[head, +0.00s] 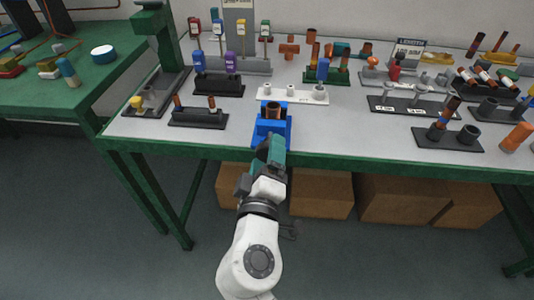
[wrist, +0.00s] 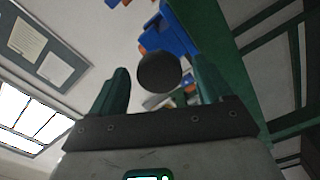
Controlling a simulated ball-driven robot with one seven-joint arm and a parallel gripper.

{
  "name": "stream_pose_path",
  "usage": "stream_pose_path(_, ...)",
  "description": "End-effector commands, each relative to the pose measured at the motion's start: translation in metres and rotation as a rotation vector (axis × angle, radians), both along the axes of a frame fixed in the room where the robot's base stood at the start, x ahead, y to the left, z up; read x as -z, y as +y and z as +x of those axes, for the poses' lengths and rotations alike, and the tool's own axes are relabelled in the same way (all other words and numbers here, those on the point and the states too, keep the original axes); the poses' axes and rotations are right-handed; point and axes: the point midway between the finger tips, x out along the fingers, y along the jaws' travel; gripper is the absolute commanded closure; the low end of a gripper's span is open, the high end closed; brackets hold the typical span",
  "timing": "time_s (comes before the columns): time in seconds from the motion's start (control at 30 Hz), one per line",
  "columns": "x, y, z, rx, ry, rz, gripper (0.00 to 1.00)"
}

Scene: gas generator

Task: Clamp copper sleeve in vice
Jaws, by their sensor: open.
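The blue vice (head: 284,130) stands at the front edge of the workbench. The copper sleeve (head: 273,106) sits upright in the top of the vice, between its jaws; whether they press on it I cannot tell. My gripper (head: 275,148) is just in front of the vice at the bench edge, partly covering its lower front. In the wrist view, my gripper's two green fingers (wrist: 160,80) are open and apart. A dark round knob (wrist: 159,72) shows between them, in front of the blue vice (wrist: 180,38), and appears to be on its front. Finger contact with it cannot be told.
A white rack (head: 292,96) stands just behind the vice. A dark holder with copper pieces (head: 198,118) is to the left, and another dark holder (head: 448,138) is to the right. The bench front between vice and right holder is clear. Cardboard boxes (head: 320,195) stand below.

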Motion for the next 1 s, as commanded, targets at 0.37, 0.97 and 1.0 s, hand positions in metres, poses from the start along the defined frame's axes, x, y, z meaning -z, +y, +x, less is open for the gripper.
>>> stream_pose_path(0.37,-0.0034,-0.0004,0.0000,0.001,0.009,-0.195,0.21)
stream_pose_path(0.97,0.0001,0.0000,0.0000,0.000,0.017,-0.491,0.21)
stream_pose_path(1.0,0.0001,0.0000,0.0000,0.000,0.017,-0.491,0.21)
